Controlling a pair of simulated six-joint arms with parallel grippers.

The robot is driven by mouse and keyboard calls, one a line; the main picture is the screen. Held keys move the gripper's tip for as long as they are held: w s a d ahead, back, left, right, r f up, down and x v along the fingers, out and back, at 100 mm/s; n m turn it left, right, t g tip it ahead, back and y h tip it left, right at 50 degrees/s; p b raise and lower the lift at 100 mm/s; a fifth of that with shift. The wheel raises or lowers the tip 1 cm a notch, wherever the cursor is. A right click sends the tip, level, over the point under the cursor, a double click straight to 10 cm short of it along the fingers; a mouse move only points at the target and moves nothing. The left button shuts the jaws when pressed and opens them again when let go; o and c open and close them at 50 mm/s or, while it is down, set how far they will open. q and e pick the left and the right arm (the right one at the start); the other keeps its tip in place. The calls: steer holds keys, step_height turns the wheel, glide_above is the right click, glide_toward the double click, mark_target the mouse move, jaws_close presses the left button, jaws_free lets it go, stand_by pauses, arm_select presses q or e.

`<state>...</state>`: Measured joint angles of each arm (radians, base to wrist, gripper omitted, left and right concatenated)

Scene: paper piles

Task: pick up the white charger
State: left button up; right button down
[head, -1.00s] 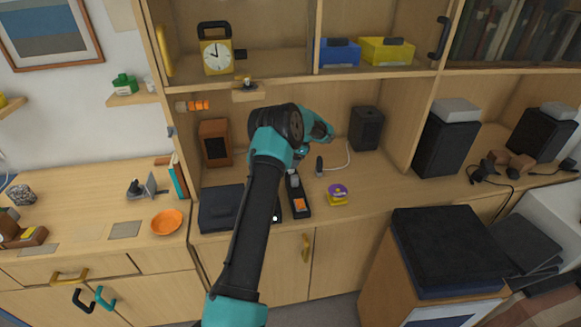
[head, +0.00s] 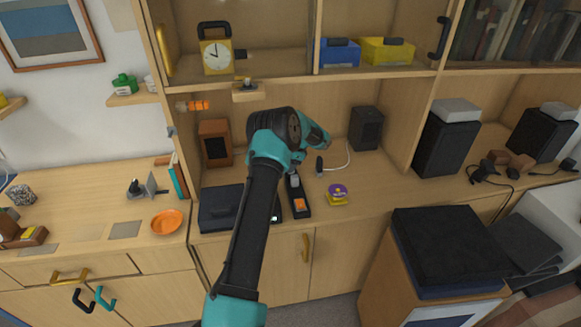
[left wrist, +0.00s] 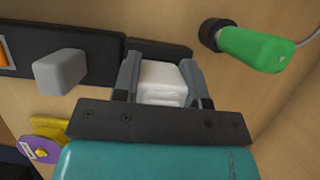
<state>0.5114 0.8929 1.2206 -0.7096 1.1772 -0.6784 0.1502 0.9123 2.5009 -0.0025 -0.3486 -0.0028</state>
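In the left wrist view the white charger (left wrist: 162,83) is a small pale block beside a black power strip (left wrist: 85,62). My left gripper (left wrist: 163,78) has one finger on each side of it, close against its sides; whether they press on it is unclear. A paler grey plug (left wrist: 60,72) sits on the strip to the left. In the head view my left arm covers the charger and most of the gripper; the strip (head: 299,207) shows below it. My right gripper is in neither view.
A green-bodied piece (left wrist: 255,48) with a black collar and cable lies right of the gripper. A purple and yellow item (head: 337,194) stands right of the strip, a black box (head: 221,207) left of it.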

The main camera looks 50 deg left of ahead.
arm_select(q)
steer(key=c, duration=0.5)
steer(key=shift+r, duration=0.1)
steer(key=shift+c, duration=0.2)
step_height(320, 180, up, 10)
steer(key=shift+f, duration=0.1)
stand_by(0.5)
